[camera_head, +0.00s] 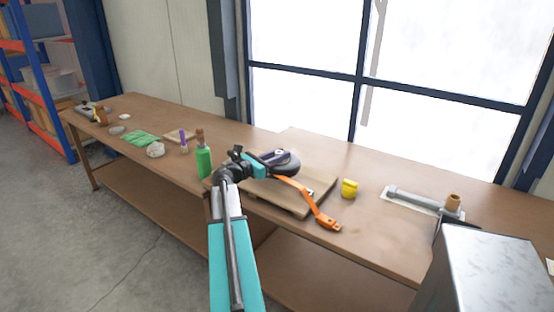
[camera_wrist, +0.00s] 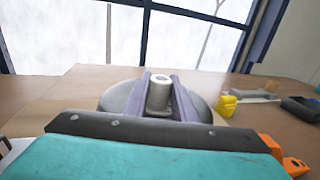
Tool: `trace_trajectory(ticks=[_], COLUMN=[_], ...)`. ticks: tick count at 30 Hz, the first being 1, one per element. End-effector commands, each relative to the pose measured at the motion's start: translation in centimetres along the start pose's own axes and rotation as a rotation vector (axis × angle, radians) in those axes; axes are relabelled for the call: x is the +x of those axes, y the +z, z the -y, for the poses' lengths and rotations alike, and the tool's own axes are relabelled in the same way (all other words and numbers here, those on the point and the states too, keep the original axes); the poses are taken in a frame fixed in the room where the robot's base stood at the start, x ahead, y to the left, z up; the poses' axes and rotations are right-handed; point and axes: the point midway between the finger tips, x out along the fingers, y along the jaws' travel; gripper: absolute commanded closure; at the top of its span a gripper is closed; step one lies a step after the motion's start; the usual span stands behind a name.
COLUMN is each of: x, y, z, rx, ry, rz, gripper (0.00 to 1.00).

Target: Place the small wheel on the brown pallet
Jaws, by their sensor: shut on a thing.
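The small wheel (camera_head: 288,167) is dark grey with a pale hub, and it is held at the end of my arm. My gripper (camera_head: 273,157) is shut on it, with the purple fingers on either side of the hub. In the wrist view the wheel (camera_wrist: 122,97) lies roughly flat between the fingers (camera_wrist: 160,95), its hub standing up in the middle. The brown pallet (camera_head: 300,205) is a flat wooden board on the bench, below and around the wheel in the head view. I cannot tell whether the wheel touches it.
A green bottle (camera_head: 204,161) stands on the left of the bench (camera_head: 375,235). Windows are behind.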

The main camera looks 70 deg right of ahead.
Motion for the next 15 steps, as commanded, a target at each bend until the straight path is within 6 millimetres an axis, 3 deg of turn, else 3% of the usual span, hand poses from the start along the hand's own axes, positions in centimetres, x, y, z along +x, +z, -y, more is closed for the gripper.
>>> trace_trajectory(ticks=[7, 15], x=[1.0, 1.2], y=[0.0, -0.1], z=[-2.3, -3.0], rx=[0.000, 0.001], ry=[0.000, 0.000], rz=[0.003, 0.003], gripper=[1.00, 1.00])
